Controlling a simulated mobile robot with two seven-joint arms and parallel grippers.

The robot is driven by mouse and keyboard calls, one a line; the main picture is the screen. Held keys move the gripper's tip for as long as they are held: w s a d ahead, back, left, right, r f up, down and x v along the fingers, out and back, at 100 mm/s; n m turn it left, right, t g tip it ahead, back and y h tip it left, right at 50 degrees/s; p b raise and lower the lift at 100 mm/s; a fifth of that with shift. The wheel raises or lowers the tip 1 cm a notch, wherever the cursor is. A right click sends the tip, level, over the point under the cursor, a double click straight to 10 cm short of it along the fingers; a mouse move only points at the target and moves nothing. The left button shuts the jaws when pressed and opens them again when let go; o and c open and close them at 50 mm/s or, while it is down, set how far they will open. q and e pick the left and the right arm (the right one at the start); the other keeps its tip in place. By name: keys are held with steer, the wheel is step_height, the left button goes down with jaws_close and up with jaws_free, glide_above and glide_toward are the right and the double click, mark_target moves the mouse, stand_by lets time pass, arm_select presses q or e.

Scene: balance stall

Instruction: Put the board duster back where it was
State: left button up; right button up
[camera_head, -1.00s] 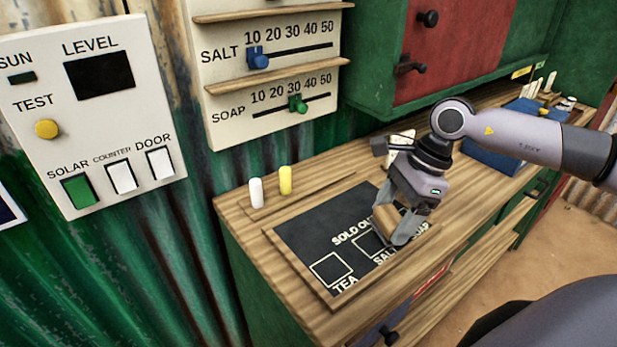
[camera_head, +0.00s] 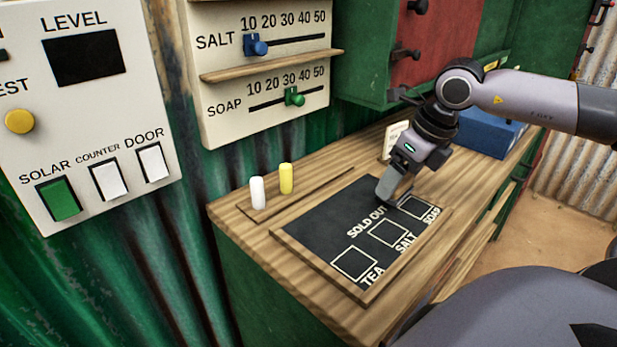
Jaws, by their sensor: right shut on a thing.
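My right gripper (camera_head: 393,191) is over the far right part of the dark "SOLD OUT" board (camera_head: 322,225), near the SOAP box. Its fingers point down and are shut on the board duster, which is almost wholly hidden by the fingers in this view. I cannot tell whether the duster touches the board. The board lies in a wooden frame on the counter, with empty outlined boxes for TEA, SALT and SOAP. My left gripper is not in view.
A white chalk (camera_head: 257,193) and a yellow chalk (camera_head: 286,179) stand upright behind the board on the wooden counter (camera_head: 232,214). A small white card (camera_head: 393,138) stands behind my gripper. A blue box (camera_head: 487,133) is farther right. The slider panel (camera_head: 225,133) is on the wall.

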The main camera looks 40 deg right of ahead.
steer(key=shift+w+r+m, duration=0.15)
steer(key=shift+w+m, duration=0.05)
steer(key=shift+m, duration=0.1)
steer(key=shift+w+r, duration=0.1)
steer(key=shift+w, duration=0.2)
steer(key=w+p, duration=0.1)
steer(key=w, duration=0.4)
steer(key=w+p, duration=0.2)
steer(key=w, duration=0.4)
steer(key=w+a+p, duration=0.1)
steer(key=w, duration=0.5)
steer(key=shift+a, duration=0.1)
steer(key=shift+w, duration=0.1)
step_height(320, 180, down, 4)
steer(key=shift+r+p, duration=0.1)
steer(key=shift+p, duration=0.2)
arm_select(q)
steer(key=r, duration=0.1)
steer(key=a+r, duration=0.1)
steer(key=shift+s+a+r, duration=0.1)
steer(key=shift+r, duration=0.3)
arm_select(e)
steer(key=o, duration=1.4)
